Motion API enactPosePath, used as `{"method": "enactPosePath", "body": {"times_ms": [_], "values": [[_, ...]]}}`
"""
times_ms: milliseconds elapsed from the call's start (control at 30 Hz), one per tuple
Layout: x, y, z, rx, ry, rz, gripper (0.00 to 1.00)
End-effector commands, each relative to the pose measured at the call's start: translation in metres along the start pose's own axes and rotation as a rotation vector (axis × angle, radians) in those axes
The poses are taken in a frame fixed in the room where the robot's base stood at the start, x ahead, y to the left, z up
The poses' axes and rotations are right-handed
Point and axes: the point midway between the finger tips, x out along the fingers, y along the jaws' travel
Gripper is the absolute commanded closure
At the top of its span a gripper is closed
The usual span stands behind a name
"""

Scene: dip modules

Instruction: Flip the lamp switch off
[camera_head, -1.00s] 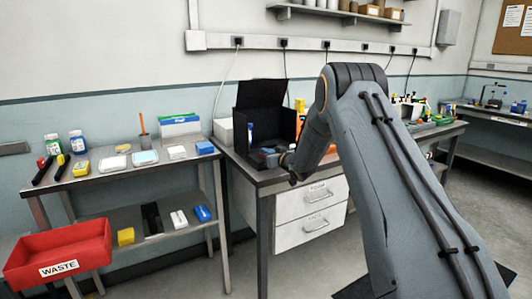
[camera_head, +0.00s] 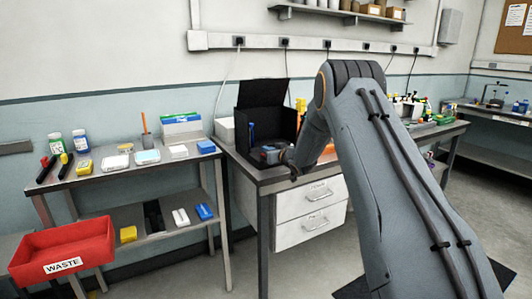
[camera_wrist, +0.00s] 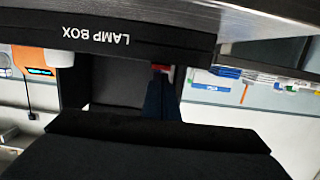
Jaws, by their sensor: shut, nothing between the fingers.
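The black lamp box (camera_head: 284,122) stands on the bench with its lid raised and its front open. The wrist view shows its front edge (camera_wrist: 150,38) with the upside-down words "LAMP BOX". My gripper (camera_head: 268,156) is low at the box's open front. In the wrist view its dark fingers (camera_wrist: 162,80) are together and empty. A small red part (camera_wrist: 167,69), possibly the switch, shows just beyond the fingertips; I cannot tell whether they touch it or which way it is set. A blue upright thing (camera_head: 251,131) shows inside the box.
A side rack (camera_head: 125,168) with bottles, boxes and trays stands left of the bench. A red waste bin (camera_head: 85,240) is at the lower left. Orange items (camera_head: 328,149) stand right of the box, near my arm. White drawers (camera_head: 305,207) are below the bench top.

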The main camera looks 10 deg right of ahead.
Motion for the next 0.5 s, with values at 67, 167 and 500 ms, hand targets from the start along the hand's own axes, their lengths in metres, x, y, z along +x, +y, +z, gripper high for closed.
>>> {"method": "enactPosePath", "body": {"times_ms": [67, 167, 500], "values": [[-0.002, -0.002, -0.017, -0.002, 0.003, -0.002, 1.00], [-0.003, -0.005, -0.036, -0.003, 0.004, -0.005, 1.00], [-0.060, -0.002, -0.041, -0.001, 0.001, -0.001, 1.00]]}}
